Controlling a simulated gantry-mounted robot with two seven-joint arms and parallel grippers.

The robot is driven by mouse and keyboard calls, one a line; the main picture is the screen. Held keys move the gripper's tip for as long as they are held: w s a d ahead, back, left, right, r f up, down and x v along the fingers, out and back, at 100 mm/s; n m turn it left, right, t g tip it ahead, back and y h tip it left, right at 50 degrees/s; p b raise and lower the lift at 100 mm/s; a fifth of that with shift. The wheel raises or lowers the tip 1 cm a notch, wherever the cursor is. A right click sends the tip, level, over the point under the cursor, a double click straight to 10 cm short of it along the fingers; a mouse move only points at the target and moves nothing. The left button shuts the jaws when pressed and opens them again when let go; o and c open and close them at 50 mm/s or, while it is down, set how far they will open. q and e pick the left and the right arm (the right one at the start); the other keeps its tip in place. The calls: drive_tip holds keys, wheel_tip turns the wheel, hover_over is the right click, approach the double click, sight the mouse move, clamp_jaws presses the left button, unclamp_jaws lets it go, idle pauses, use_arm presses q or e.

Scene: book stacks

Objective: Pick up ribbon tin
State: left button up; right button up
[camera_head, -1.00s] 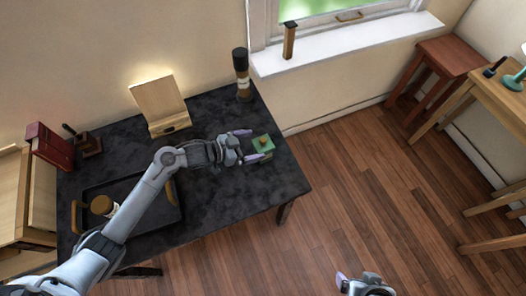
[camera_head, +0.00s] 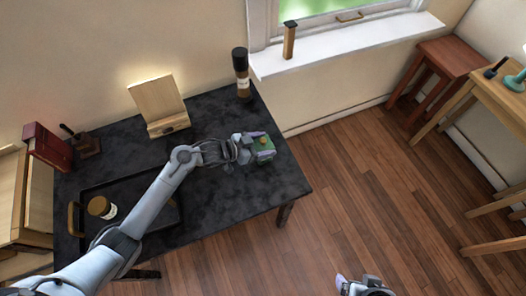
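The ribbon tin, seemingly the small green box with a tan knob (camera_head: 264,141), sits near the right edge of the dark table. The fingers partly hide the tin. I cannot tell whether they touch or press it. My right gripper (camera_head: 340,283) shows only in part at the bottom edge, away from the table, with nothing visible in it.
On the dark table (camera_head: 225,208) are a black tray (camera_head: 150,233) with a jar (camera_head: 102,208), a wooden stand (camera_head: 158,103), a tall dark-topped grinder (camera_head: 241,75) and a red book (camera_head: 46,147). The table around the tin is clear.

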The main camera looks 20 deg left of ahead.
use_arm(q)
drive_tip(key=c, duration=0.5)
drive_tip(key=shift+r, duration=0.15)
